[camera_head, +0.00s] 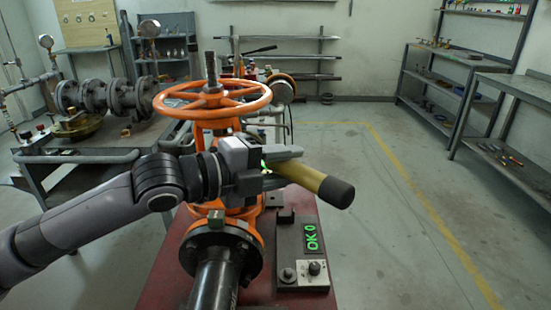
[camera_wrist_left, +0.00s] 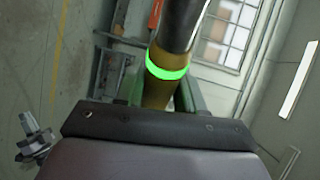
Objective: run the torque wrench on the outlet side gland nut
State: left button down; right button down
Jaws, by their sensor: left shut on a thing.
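The orange gate valve (camera_head: 212,107), with a large handwheel and a central stem, stands upright in the middle of the head view. My left gripper (camera_head: 282,168) is in front of it, below the handwheel, and is shut on the torque wrench (camera_head: 318,183). The wrench has an olive-yellow body and a black end pointing right and toward the camera. In the left wrist view the wrench (camera_wrist_left: 165,90) shows a lit green ring. My arm and gripper cover the valve's middle, and I cannot make out the outlet side gland nut. My right gripper is not in view.
A control box (camera_head: 302,252) showing green "OK 0" sits on the red stand (camera_head: 170,262). A black flanged pipe (camera_head: 218,262) runs toward the camera. A cluttered bench (camera_head: 75,157) is at left, shelves (camera_head: 455,88) at right. Floor right of the stand is clear.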

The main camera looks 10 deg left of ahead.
aim_at(302, 180)
pick_arm(q)
jog(key=shift+s+d+r, duration=0.1)
jog(key=shift+s+d, duration=0.35)
jog(key=shift+d, duration=0.35)
jog(key=shift+s+d+r, duration=0.1)
jog(key=shift+s+d, duration=0.4)
jog(key=shift+d, duration=0.25)
jog(key=shift+s+d, duration=0.45)
jog(key=shift+d, duration=0.35)
jog(key=shift+f, duration=0.1)
